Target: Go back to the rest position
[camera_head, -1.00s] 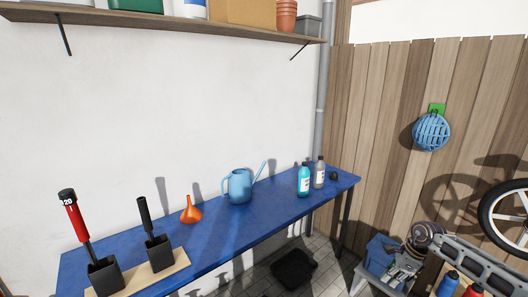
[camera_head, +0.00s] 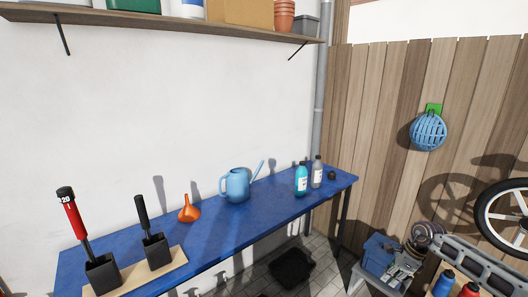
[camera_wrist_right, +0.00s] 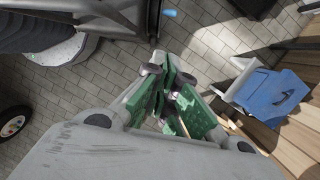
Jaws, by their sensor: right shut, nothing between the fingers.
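My right gripper (camera_head: 402,268) is low at the right in the head view, in front of a blue box (camera_head: 380,248) and away from the blue bench. In the right wrist view its green-padded fingers (camera_wrist_right: 172,92) are close together, with nothing seen between them, above the paved floor. My left gripper is in neither view.
The blue bench (camera_head: 225,232) carries a watering can (camera_head: 237,186), an orange funnel (camera_head: 189,209), two bottles and two black holders with tools. The blue box (camera_wrist_right: 272,92) and wooden boards (camera_wrist_right: 300,130) lie right of the gripper in the wrist view. Paving (camera_wrist_right: 100,82) shows at left.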

